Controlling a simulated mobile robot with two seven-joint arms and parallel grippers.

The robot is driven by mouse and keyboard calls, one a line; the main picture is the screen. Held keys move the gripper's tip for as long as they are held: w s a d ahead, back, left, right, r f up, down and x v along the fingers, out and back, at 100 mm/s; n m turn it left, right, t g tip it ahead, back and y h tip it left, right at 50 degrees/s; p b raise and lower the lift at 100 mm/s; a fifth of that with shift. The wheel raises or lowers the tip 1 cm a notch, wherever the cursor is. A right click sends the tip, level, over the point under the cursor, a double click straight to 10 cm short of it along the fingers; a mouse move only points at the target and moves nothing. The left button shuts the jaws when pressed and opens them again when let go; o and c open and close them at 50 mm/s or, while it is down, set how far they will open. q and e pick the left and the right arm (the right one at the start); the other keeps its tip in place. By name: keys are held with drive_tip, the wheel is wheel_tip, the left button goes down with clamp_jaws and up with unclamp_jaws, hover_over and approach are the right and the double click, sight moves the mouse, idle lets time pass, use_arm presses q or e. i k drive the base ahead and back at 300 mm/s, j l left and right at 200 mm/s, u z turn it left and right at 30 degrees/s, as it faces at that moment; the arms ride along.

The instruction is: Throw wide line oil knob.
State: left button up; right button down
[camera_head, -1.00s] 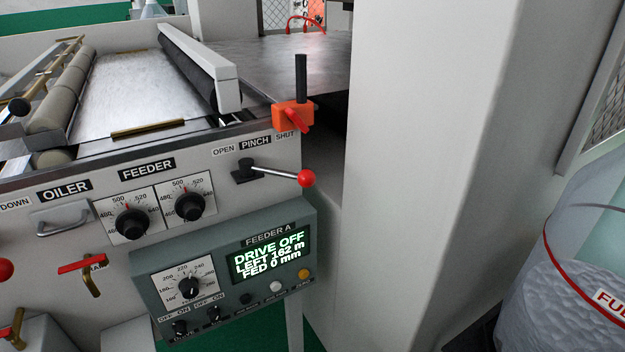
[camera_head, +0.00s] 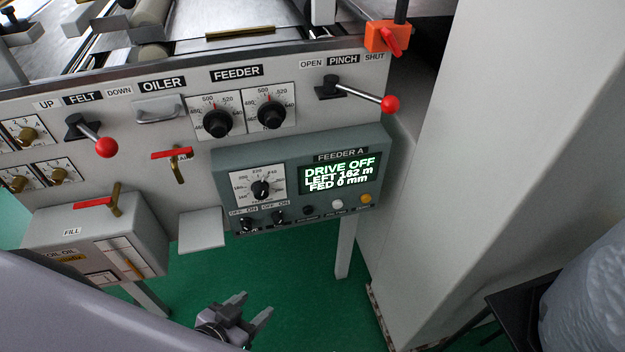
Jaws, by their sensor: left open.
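No label that I can read says line oil, so I cannot tell which control is the task's knob. Candidates are a red-handled brass valve (camera_head: 177,165) below the OILER plate, with its handle roughly level and its tag partly hidden, and a second red-handled valve (camera_head: 100,203) on the grey oil tank (camera_head: 95,238). Small brass knobs on dials (camera_head: 26,135) sit at the far left. Two small black OFF-ON knobs (camera_head: 263,221) are on the FEEDER A box. My left gripper (camera_head: 254,305) is open and empty, low over the green floor, apart from all of these.
The FEEDER A box (camera_head: 372,178) juts from the panel; its screen reads DRIVE OFF. Red-ball levers for FELT (camera_head: 105,147) and PINCH (camera_head: 390,104) stick out. A white column (camera_head: 480,150) stands right. Green floor (camera_head: 300,270) is open below.

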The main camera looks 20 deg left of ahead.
sight(277, 216)
drive_tip(key=u, duration=1.05)
